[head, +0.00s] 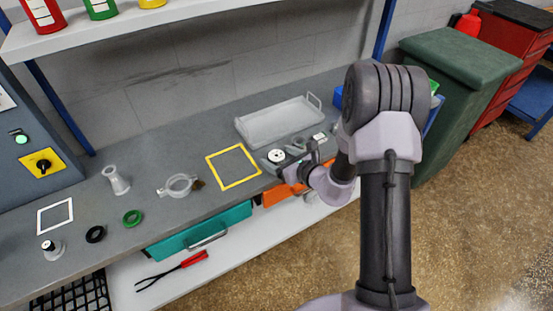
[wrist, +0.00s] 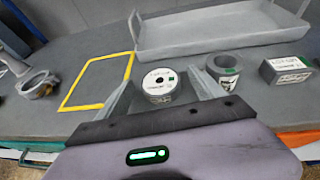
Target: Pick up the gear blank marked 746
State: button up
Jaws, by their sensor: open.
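In the wrist view, a short round part with a white marked top (wrist: 160,79) stands on the bench between the fingers of my gripper (wrist: 161,84). It also shows as a white disc with dark holes in the head view (head: 276,156). My gripper (head: 291,158) is open, with a finger on either side of this part; I cannot tell whether either touches it. A grey hollow cylinder (wrist: 224,66) with a green patch and label stands just right of the right finger. A grey block (wrist: 286,76) with a label lies further right. I cannot read 746 on any of them.
A grey tray (head: 279,122) lies behind the parts. A yellow square outline (head: 234,167) is marked to the left, with a clamp-like ring (head: 179,185) beyond it. Black (head: 95,234) and green (head: 132,218) rings lie further left. The bench inside the yellow outline is clear.

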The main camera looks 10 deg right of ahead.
grip_shut()
jog(key=shift+r, duration=0.15)
